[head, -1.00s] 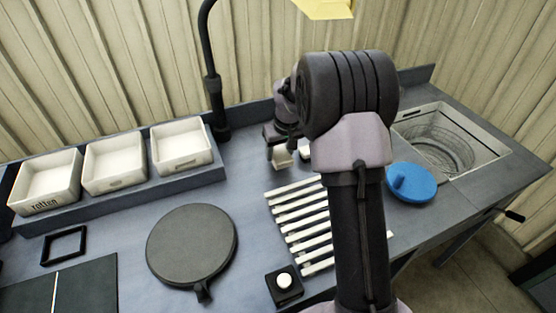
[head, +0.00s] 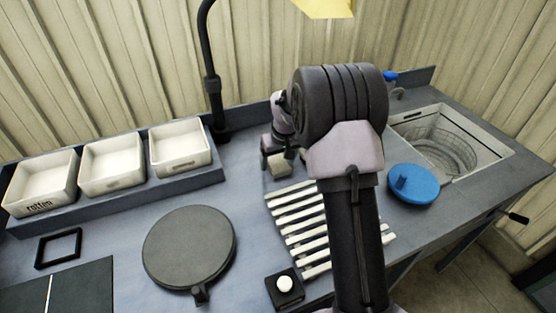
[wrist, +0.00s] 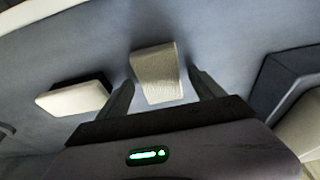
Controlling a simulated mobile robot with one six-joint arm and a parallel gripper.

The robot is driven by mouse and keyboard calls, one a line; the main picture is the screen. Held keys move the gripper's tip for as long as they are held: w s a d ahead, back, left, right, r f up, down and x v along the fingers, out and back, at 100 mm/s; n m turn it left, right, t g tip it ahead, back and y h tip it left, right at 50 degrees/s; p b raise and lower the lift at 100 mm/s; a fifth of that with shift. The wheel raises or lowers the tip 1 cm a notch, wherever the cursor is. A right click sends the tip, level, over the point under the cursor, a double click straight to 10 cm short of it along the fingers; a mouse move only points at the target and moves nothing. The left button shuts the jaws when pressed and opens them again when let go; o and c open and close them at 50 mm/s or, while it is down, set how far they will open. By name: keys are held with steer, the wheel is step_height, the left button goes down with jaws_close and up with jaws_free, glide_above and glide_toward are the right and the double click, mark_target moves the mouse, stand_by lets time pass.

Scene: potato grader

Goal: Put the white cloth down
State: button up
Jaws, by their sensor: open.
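The white cloth (wrist: 157,72), a small cream, textured folded piece, is between the two fingers of my gripper (wrist: 160,80) in the wrist view. The fingers are apart, with a gap visible on its right side. In the head view the cloth (head: 279,165) shows as a pale block under my gripper, at the blue-grey worktop behind the slatted rack. My arm hides part of that area. Whether the cloth fully rests on the worktop is hard to tell.
A white block with a dark top (wrist: 72,98) lies left of my gripper in the wrist view. The white slatted rack (head: 294,212), a blue disc with a knob (head: 413,185), a basin (head: 445,140), a dark round plate (head: 188,247) and white trays (head: 112,163) stand around.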

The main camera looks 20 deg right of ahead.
steer(key=p+v, duration=0.4)
steer(key=v, duration=0.9)
steer(key=s+a+r+m+t, duration=0.1)
steer(key=s+a+r+m, duration=0.1)
steer(key=s+a+r, duration=0.8)
steer(key=s+a+m+y, duration=0.1)
steer(key=s+a, duration=0.2)
steer(key=s, duration=0.7)
steer(key=s+a+r+m+t+y, duration=0.1)
steer(key=s+a, duration=0.2)
steer(key=s, duration=0.8)
steer(key=shift+r+t, duration=0.25)
steer(key=shift+t, duration=0.05)
